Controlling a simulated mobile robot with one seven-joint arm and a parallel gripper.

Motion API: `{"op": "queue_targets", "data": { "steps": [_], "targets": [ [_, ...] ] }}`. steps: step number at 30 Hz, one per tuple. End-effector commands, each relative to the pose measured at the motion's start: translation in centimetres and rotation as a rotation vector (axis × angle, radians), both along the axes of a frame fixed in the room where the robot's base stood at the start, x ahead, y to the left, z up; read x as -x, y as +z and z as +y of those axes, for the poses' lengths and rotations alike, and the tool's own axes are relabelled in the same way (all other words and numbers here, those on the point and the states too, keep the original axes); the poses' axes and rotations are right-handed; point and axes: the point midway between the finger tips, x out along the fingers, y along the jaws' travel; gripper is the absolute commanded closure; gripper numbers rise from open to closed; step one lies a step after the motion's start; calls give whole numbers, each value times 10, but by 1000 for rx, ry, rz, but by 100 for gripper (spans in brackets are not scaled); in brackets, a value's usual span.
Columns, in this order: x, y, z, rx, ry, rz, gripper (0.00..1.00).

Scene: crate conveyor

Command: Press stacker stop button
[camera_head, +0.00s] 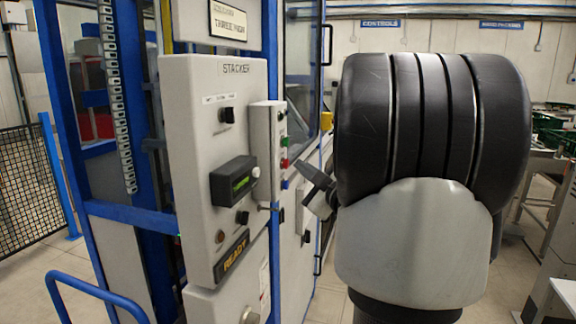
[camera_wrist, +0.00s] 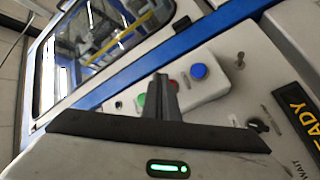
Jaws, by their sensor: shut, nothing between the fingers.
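The stacker panel (camera_head: 200,130) is a grey upright board labelled STACKER. A narrow button box (camera_head: 262,150) stands at its right edge, with a red button (camera_head: 285,163) between a green one (camera_head: 282,141) and a blue one (camera_head: 285,184). My gripper (camera_head: 302,166) is shut and empty, just right of the red button in the head view. The blue button (camera_wrist: 199,71) is clear. I cannot tell whether the fingertips touch a button.
Blue frame posts (camera_head: 272,60) and a glass window (camera_head: 300,60) stand close by. A blue rail (camera_head: 95,290) is at lower left.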

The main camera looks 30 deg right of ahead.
Motion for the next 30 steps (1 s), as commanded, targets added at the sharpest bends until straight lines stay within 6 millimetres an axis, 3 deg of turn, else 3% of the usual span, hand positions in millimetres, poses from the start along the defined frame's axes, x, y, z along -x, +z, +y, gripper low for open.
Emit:
{"op": "queue_targets", "data": {
  "steps": [18,30],
  "targets": [
    [36,0,-31,0,-3,0,100],
    [38,0,-33,0,-1,0,100]
  ]
}}
